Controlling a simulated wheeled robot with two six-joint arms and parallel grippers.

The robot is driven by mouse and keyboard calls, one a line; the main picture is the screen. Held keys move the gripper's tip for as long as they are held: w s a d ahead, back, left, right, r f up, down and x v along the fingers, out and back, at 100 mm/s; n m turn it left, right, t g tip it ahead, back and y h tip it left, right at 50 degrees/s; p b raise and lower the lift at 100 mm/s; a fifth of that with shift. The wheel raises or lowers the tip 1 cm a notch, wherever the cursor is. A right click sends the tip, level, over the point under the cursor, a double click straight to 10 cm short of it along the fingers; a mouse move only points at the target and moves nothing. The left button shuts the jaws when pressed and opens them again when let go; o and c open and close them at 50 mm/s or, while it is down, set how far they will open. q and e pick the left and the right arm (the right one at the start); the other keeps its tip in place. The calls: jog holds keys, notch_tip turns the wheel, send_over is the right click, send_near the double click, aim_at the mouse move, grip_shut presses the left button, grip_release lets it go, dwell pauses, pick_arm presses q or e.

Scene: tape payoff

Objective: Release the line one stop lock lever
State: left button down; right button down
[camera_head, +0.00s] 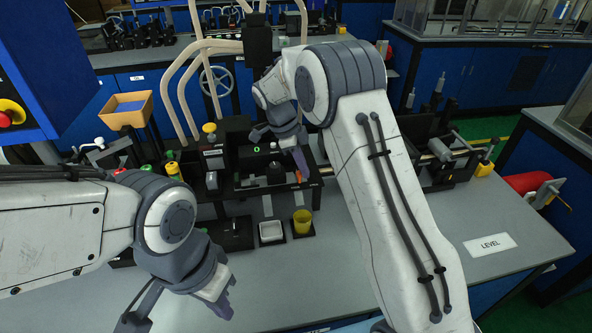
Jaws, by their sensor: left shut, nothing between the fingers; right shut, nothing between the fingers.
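A black station (250,189) with shelves stands on the grey bench. A small orange-red piece (298,176) shows at its right side; I cannot tell for sure whether it is the line one stop lock lever. My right gripper (302,164) reaches over the station, shut and empty, with its fingertips just above or beside this piece. Whether they touch it is unclear. My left gripper (224,304) is shut and empty, low over the front of the bench, well away from the station.
A black mechanism with a roller (440,150) is at the right. The bench near the "LEVEL" label (490,245) is clear.

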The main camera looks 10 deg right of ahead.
jog(key=shift+a+m, duration=0.25)
jog(key=shift+m, duration=0.45)
jog(key=shift+a, duration=0.4)
jog(key=s+d+b, duration=0.1)
jog(key=s+d, duration=0.1)
jog(key=d, duration=0.2)
notch_tip(320, 180, up, 10)
send_over(301, 176)
jog(key=shift+f+b, duration=0.15)
jog(key=shift+b, duration=0.15)
